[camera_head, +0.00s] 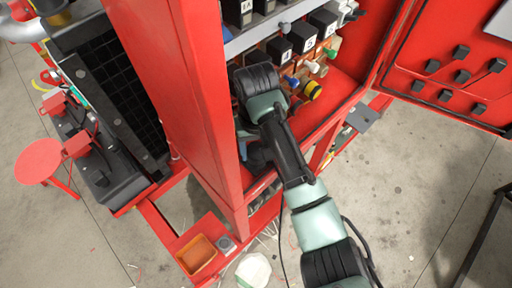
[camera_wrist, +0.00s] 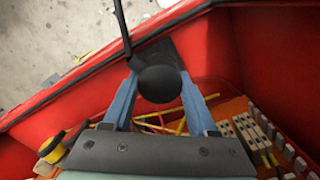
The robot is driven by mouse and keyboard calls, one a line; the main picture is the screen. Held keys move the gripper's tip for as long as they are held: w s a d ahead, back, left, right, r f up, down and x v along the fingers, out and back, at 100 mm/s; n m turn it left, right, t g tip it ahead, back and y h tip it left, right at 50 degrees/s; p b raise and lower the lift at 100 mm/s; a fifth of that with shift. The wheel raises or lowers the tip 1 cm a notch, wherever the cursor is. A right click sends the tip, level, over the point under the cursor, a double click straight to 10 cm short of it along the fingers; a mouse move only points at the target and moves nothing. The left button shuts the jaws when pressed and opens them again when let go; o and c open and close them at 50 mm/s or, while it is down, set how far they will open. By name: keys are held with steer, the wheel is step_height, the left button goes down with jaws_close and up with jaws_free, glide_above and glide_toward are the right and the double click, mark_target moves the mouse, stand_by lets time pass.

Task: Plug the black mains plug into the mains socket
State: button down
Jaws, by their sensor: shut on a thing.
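In the wrist view my gripper (camera_wrist: 160,86) has its two blue fingers closed on a black, rounded plug (camera_wrist: 160,84). A black cable (camera_wrist: 121,25) runs up from beside the plug to the top edge of the picture. The plug's front and pins are hidden. A dark flat piece (camera_wrist: 155,54) shows just beyond the plug; I cannot tell whether it is part of the plug or a separate thing. I cannot make out the mains socket for certain in either view.
The red cabinet (camera_head: 170,70) has a front post beside my arm. Black labelled devices (camera_head: 303,38) and a yellow-and-black knob (camera_head: 312,90) are close to my wrist. The open red door (camera_head: 450,75) is at right. Terminal blocks (camera_wrist: 250,130) and yellow wires lie below the fingers.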

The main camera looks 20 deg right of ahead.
steer(key=shift+c, duration=0.6)
jaws_free()
steer(key=shift+r, duration=0.35)
step_height(320, 180, up, 7)
steer(key=shift+f+p, duration=0.1)
steer(key=shift+p, duration=0.65)
